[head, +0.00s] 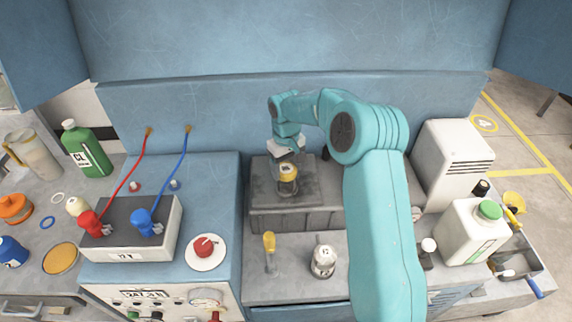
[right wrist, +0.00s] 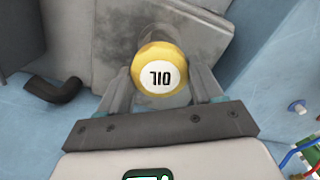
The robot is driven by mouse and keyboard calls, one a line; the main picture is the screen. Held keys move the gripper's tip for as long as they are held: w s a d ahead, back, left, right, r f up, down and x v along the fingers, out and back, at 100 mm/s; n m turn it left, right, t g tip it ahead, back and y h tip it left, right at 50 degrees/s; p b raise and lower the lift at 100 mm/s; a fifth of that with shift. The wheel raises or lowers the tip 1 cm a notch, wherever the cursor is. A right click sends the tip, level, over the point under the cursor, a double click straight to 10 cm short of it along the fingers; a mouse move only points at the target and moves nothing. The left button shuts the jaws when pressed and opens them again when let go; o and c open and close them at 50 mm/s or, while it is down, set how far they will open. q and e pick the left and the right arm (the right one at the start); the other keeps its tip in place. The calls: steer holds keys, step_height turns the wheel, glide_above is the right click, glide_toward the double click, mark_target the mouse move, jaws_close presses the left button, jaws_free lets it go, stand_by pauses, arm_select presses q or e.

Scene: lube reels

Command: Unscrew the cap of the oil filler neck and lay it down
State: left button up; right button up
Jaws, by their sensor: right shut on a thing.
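The yellow cap with a white top marked "OIL" (right wrist: 160,77) sits between the two fingers of my right gripper (right wrist: 162,92) in the right wrist view. My right gripper is shut on the cap, with a finger on each side. In the head view the cap (head: 288,171) is at the top of the oil filler neck (head: 287,188), on a dark grey block (head: 262,217). Whether the cap is still threaded on the neck cannot be told. My left gripper is not in view.
A white jug with a green cap (head: 470,232) is at right. Red and blue hoses rise at left.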

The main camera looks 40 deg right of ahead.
steer(key=shift+n, duration=0.9)
steer(key=shift+n+p, duration=0.3)
steer(key=shift+n, duration=0.9)
steer(key=n, duration=0.2)
steer(key=shift+f+n, duration=0.1)
steer(key=shift+n, duration=0.3)
